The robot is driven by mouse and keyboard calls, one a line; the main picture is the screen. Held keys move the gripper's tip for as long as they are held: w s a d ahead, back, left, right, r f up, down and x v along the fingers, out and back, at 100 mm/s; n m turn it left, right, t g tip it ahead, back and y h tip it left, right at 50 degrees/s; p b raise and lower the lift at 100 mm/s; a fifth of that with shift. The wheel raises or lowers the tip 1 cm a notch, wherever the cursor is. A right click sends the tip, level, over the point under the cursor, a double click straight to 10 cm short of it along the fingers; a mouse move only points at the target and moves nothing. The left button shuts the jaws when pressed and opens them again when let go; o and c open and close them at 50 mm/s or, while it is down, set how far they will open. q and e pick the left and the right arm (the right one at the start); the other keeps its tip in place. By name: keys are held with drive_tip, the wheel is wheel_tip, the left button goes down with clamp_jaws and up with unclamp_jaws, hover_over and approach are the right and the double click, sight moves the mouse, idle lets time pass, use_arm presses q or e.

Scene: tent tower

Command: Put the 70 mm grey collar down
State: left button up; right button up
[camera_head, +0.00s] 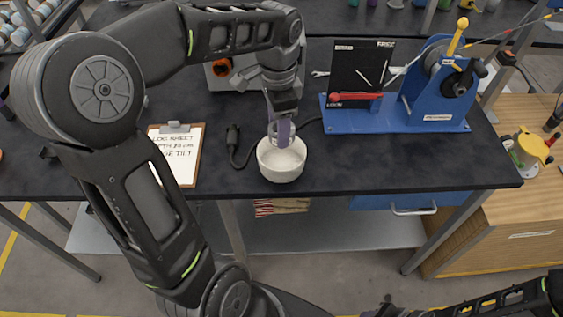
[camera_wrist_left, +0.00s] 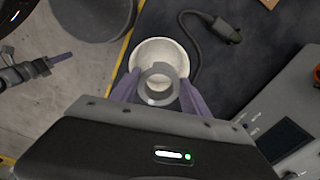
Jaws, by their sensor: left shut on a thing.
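The grey collar (camera_wrist_left: 157,86) is a ring held between the two purple fingers of my left gripper (camera_wrist_left: 158,95) in the left wrist view. In the head view my left gripper (camera_head: 281,131) points down over the white bowl (camera_head: 282,168), and the collar (camera_head: 272,129) shows only in part behind the fingers. In the left wrist view the collar overlaps the pale bowl (camera_wrist_left: 166,47). I cannot tell whether the collar touches the bowl. My right gripper cannot be made out; only a dark arm part shows at the lower right.
A clipboard (camera_head: 178,150) lies left of the bowl, with a black cable plug (camera_head: 232,138) between them.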

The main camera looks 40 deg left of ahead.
use_arm(q)
hover_over(279, 164)
drive_tip(key=shift+f+p, duration=0.35)
drive_tip(key=shift+f, duration=2.8)
drive_tip(key=shift+f, duration=1.85)
drive_tip(key=shift+f, duration=0.1)
drive_tip(key=shift+f, duration=0.15)
drive_tip(key=o, duration=1.1)
drive_tip(key=shift+r, duration=0.2)
wheel_tip(279, 164, up, 12)
drive_tip(key=shift+r, duration=0.1)
